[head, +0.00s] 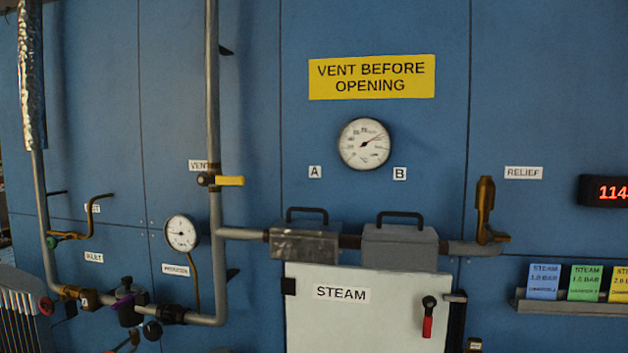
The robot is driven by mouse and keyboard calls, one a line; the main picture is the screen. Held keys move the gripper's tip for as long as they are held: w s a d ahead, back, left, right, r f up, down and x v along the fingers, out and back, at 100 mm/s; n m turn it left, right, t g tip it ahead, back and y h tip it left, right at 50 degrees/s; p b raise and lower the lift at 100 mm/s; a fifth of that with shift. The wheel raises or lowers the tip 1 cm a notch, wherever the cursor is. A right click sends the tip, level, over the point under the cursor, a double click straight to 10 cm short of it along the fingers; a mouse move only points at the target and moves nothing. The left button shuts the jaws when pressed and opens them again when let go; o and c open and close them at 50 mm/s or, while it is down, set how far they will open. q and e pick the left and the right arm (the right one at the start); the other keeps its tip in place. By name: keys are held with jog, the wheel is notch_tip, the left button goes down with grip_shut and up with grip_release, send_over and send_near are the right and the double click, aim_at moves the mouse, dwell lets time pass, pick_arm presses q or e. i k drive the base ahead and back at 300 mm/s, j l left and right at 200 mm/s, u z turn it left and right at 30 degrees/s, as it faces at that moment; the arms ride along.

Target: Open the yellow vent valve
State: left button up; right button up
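The yellow vent valve (229,181) is on the vertical grey pipe in the head view, left of the middle, just below a small white label (201,166) whose readable letters are VENT. Its yellow lever points to the right, level and across the upright pipe. A dark valve body with a brass-coloured centre sits at the lever's left end. Neither of my grippers shows in the head view.
A yellow sign (371,77) reads VENT BEFORE OPENING above a round gauge (365,144). A white STEAM door (365,315) has a red-handled latch (428,318). Pipes and a smaller gauge (181,234) stand off the blue wall near the valve.

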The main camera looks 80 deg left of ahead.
aim_at(203, 179)
jog(key=u, duration=3.25)
